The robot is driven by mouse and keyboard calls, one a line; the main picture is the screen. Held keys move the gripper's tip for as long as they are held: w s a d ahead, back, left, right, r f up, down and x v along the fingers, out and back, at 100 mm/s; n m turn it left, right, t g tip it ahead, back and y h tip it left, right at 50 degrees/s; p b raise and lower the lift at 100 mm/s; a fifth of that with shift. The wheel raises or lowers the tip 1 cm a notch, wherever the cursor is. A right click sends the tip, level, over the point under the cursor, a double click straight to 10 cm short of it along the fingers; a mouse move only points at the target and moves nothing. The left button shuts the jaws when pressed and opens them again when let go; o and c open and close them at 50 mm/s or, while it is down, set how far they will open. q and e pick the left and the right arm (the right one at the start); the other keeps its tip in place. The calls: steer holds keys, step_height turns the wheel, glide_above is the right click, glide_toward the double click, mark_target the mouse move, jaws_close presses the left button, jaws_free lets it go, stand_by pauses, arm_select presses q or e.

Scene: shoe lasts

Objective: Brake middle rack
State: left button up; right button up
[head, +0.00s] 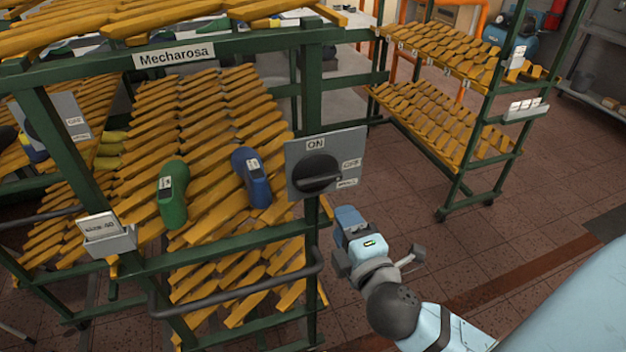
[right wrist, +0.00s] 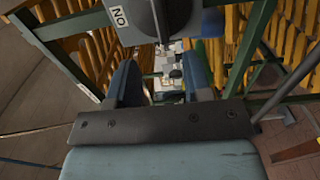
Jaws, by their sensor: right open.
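The middle rack, labelled Mecharosa (head: 174,55), has a dark green frame and yellow slatted shelves. On its right post is a grey brake plate (head: 297,148) marked ON at the top and OFF at the right. Its black knob (head: 316,174) has its grip lying roughly crosswise; I cannot tell which mark it points to. My right gripper (head: 345,218) is just below and right of the plate, apart from it. In the right wrist view its two fingers (right wrist: 160,85) are spread and empty, with the knob (right wrist: 172,18) beyond them at the top. My left gripper is not in view.
A green last (head: 172,195) and a blue last (head: 251,178) lie on the rack's shelf. A grey bar handle (head: 235,290) runs along its front. Another rack (head: 440,105) stands back right. Open tiled floor (head: 400,180) lies between them.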

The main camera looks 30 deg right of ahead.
mark_target(321, 183)
steer(key=p+x, duration=0.2)
steer(key=x, duration=0.9)
steer(key=shift+w+r+p, duration=0.1)
steer(key=shift+w+p, duration=0.05)
steer(key=shift+p, duration=0.15)
steer(key=shift+x, duration=0.8)
steer(key=shift+c, duration=0.3)
jaws_close()
